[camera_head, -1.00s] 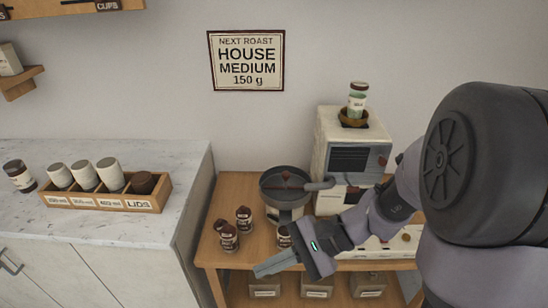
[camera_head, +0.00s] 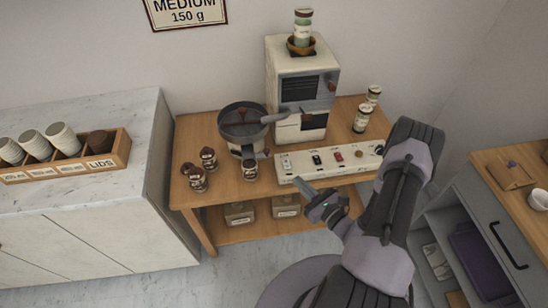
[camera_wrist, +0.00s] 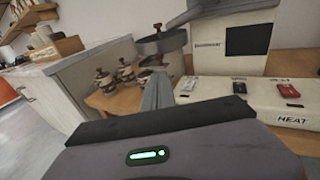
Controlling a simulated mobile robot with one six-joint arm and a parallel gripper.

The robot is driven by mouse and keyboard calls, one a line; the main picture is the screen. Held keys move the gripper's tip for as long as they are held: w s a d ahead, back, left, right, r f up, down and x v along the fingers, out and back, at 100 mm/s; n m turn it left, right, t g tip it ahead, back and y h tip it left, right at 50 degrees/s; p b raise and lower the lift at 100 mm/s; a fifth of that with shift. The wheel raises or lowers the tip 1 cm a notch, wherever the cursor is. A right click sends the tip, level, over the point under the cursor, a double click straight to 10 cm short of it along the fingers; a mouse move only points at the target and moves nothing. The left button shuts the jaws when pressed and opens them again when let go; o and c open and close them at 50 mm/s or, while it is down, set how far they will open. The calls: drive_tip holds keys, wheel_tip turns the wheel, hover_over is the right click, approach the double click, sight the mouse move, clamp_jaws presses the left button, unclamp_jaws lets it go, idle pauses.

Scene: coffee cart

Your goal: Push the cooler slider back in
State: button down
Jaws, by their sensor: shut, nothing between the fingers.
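The cooler looks to be the round dark pan (camera_head: 232,117) on a pale base, with a stirrer inside; part of it shows in the wrist view (camera_wrist: 150,46). In front and to its right is a white control panel (camera_head: 330,172) with several small sliders or switches; it also shows in the wrist view (camera_wrist: 262,112), with a HEAT label. I cannot tell which of these is the cooler slider or how far out it sits. My gripper (camera_head: 299,183) is shut and empty, in front of the panel's left end and apart from it.
The white roaster (camera_head: 283,60) stands behind the panel. Several dark-capped jars (camera_head: 198,180) stand left and in front of the cooler. A marble counter (camera_head: 90,195) is at left, a grey cabinet (camera_head: 490,200) at right.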

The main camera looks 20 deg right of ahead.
drive_tip(key=r+b+x, duration=0.1)
drive_tip(key=b+x, duration=0.1)
drive_tip(key=x, duration=1.2)
drive_tip(key=shift+f+b, duration=0.3)
drive_tip(key=shift+f, duration=0.15)
